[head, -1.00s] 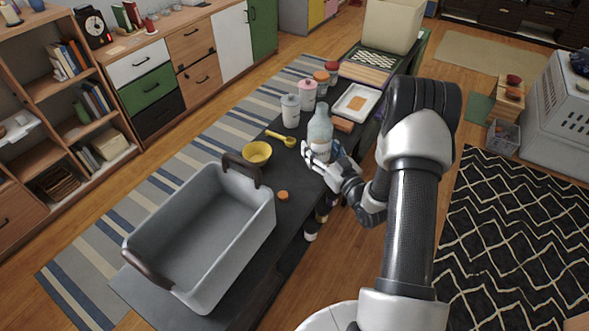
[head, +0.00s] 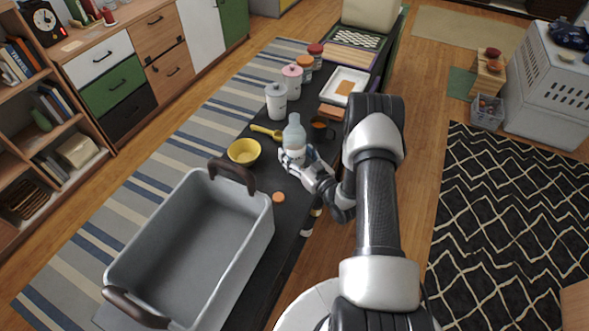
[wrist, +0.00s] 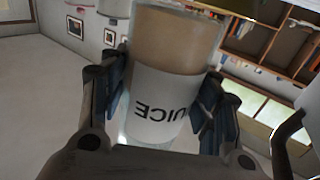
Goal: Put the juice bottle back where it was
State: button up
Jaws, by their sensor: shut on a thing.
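The juice bottle (head: 294,136) is pale and see-through with a white label, and looks upright in the head view. My gripper (head: 296,158) is shut around its lower part. In the wrist view the bottle (wrist: 168,90) sits between both fingers, with the label letters "UICE" upside down and tan contents showing. The bottle is over the dark table (head: 262,215), right of the yellow bowl (head: 243,151). I cannot tell whether its base touches the table; my gripper hides it.
A grey bin (head: 190,245) with brown handles fills the table's near end. An orange lid (head: 278,197) lies beside it. A yellow scoop (head: 267,132), white canister (head: 276,101), pink canister (head: 293,82), dark mug (head: 322,129) and white tray (head: 345,86) stand around the bottle.

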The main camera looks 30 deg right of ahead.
jog(key=shift+f+b, duration=0.9)
jog(key=shift+f, duration=2.2)
jog(key=shift+f, duration=0.25)
jog(key=o, duration=1.4)
jog(key=shift+o, duration=0.2)
jog(key=shift+r, duration=0.1)
jog(key=shift+r, duration=0.2)
jog(key=s+d+p, duration=0.1)
jog(key=s+p, duration=0.1)
jog(key=s, duration=1)
jog(key=shift+d+f+p, duration=0.15)
jog(key=shift+d+p, duration=0.15)
